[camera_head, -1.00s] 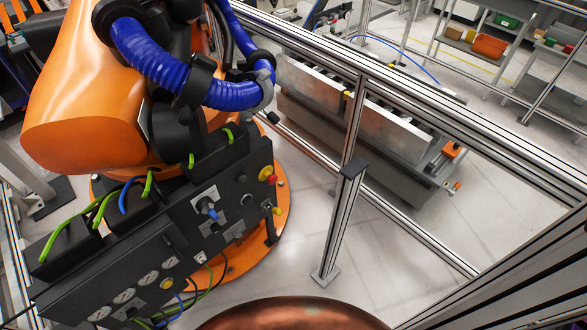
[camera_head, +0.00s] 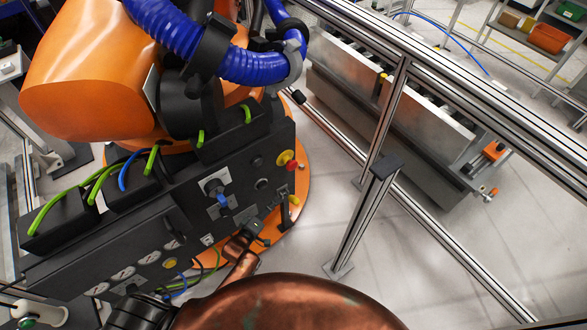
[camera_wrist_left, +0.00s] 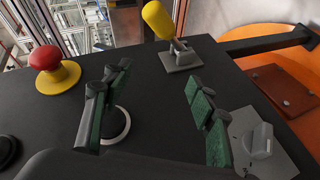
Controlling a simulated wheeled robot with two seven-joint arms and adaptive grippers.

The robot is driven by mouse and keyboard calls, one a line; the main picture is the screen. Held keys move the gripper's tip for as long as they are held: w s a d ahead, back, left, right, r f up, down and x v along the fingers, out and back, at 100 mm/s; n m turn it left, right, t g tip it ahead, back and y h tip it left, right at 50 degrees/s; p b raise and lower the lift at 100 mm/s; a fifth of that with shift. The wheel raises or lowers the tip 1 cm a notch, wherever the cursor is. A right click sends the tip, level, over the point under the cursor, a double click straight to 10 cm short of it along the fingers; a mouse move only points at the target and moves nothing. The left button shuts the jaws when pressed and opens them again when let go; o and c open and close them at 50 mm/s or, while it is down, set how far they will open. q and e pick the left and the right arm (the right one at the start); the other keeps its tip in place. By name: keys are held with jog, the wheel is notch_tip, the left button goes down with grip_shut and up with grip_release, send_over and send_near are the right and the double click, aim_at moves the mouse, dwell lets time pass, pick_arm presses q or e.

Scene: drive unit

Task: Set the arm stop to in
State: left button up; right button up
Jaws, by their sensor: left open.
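The arm stop looks like the red mushroom button with a yellow collar (camera_head: 287,160) near the right end of the black control panel (camera_head: 85,262). In the left wrist view this red button (camera_wrist_left: 46,60) is at the upper left, its red head standing above the collar. My left gripper (camera_head: 256,234) is just below the panel's right part in the head view, apart from the button. In the wrist view its two green-padded fingers (camera_wrist_left: 158,85) are open and empty, with the button outside them to the left. My right gripper is not in view.
Between the fingers in the wrist view lies a ringed black button (camera_wrist_left: 117,126). A yellow-tipped lever (camera_wrist_left: 158,20) and a grey knob (camera_wrist_left: 258,143) are near. A blue-handled switch (camera_head: 223,201) sits on the panel. The orange robot (camera_head: 90,85) stands behind; a metal post (camera_head: 365,215) stands right.

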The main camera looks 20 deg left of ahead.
aim_at(292, 166)
pick_arm(q)
jog(key=w+d+r+n+t+h+b, duration=0.1)
jog(key=w+d+r+n+t, duration=0.15)
jog(key=r, duration=0.45)
jog(key=w+d+r+n+t+h, duration=0.1)
jog(key=w+r, duration=0.2)
jog(key=r, duration=0.5)
jog(key=b+x, duration=0.1)
jog(key=x, duration=0.5)
jog(key=shift+d, duration=0.15)
jog(key=shift+x, duration=0.85)
jog(key=shift+c, duration=0.2)
grip_shut()
